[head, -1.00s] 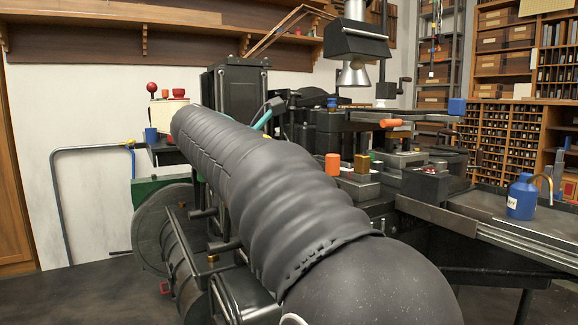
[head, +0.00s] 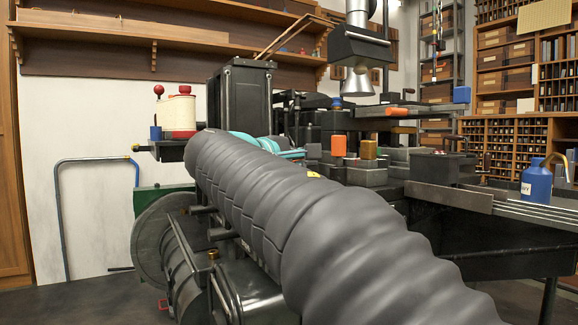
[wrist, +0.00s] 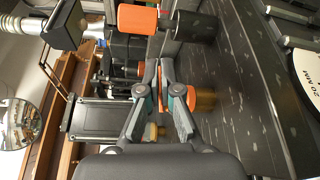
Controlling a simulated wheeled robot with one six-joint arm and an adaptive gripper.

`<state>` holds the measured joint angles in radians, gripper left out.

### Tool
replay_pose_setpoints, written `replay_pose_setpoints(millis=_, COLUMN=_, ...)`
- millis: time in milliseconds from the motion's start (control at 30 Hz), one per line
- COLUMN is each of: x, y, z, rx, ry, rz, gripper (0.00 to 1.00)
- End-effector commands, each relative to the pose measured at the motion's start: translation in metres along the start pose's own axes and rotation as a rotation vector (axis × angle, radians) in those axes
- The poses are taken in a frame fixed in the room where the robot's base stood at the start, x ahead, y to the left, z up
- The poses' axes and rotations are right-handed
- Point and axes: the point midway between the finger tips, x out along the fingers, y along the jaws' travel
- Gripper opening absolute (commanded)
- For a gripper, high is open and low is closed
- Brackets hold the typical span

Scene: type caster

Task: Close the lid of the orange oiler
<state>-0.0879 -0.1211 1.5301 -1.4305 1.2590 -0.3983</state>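A small upright orange cylinder (head: 338,146), which may be the orange oiler, stands on the machine's dark top beside a brass knob (head: 368,149). I cannot make out its lid. In the wrist view, where the scene lies on its side, an orange round part (wrist: 191,97) shows behind the right finger, with brass beside it. In the head view, teal parts of my gripper (head: 268,145) show beyond my dark sleeved arm, left of the orange cylinder. The arm hides much of this area.
An orange handle (head: 397,111) sits on a raised bar at the right. A black tower (head: 240,98) rises behind the arm. A blue can (head: 536,180) stands on the right bench. A cream canister with red top (head: 178,112) stands at left. The machine top is crowded with blocks.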

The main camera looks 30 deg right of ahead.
Motion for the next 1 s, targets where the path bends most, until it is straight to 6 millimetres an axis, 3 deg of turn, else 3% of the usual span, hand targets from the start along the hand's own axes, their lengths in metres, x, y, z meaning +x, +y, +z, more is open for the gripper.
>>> replay_pose_setpoints(millis=400, x=0.0004, y=-0.0115, z=-0.0008, rx=0.185, ry=-0.001, rz=0.076, gripper=0.0)
replay_pose_setpoints(millis=967, x=0.0007, y=-0.0134, z=-0.0014, rx=0.215, ry=-0.001, rz=0.088, gripper=0.0)
replay_pose_setpoints(millis=1000, x=0.0007, y=-0.0134, z=-0.0014, rx=0.215, ry=-0.001, rz=0.087, gripper=0.04)
